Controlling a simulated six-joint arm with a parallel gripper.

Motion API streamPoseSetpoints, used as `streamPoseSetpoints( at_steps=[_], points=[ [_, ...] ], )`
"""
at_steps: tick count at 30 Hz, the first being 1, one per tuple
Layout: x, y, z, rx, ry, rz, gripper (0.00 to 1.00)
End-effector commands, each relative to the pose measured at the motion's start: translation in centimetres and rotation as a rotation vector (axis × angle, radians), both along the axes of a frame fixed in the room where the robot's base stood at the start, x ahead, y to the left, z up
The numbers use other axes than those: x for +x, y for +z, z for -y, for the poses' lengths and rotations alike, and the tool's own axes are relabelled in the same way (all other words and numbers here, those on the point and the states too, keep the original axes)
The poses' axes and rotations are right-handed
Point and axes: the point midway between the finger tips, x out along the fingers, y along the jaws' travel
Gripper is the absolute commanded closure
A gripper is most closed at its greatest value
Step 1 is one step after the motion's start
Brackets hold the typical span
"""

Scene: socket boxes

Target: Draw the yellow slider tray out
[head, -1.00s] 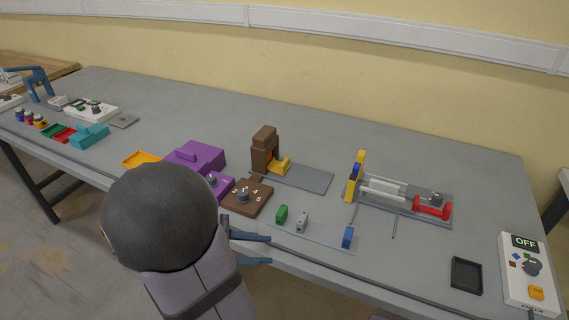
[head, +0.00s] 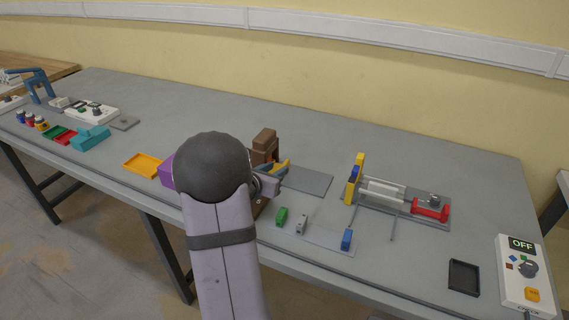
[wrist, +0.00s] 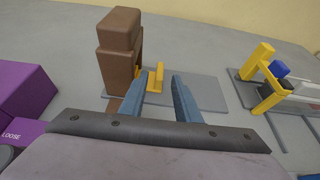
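The yellow slider tray (wrist: 156,80) stands out of the lower part of a brown tower (wrist: 118,50), over a flat grey plate (wrist: 195,92). In the wrist view its upright end shows between the two blue fingers of my gripper (wrist: 160,78), with gaps on both sides. My gripper is open and holds nothing. In the head view, my gripper (head: 276,169) is at the tray's near side, and my arm and fingers hide most of the tray and the lower part of the tower (head: 264,141).
A purple box (wrist: 25,90) stands to the left of the tower. To the right is a rail fixture with a yellow end post (head: 356,175) and a red block (head: 430,208). Green (head: 281,216) and blue (head: 347,239) blocks stand near the front edge. The grey plate right of the tower is clear.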

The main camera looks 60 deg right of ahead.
Motion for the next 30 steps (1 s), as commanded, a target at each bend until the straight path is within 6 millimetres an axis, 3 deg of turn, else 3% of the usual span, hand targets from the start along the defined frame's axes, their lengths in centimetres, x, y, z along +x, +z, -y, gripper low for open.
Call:
streamPoseSetpoints(
  at_steps=[8,21,30],
  points=[
    [0.0,-0.5,1.2,0.001,-0.002,-0.001,0.7],
    [0.0,-2.3,5.8,0.0,-0.003,0.002,0.7],
    [0.0,-2.8,6.7,0.0,-0.002,0.002,0.7]
  ],
)
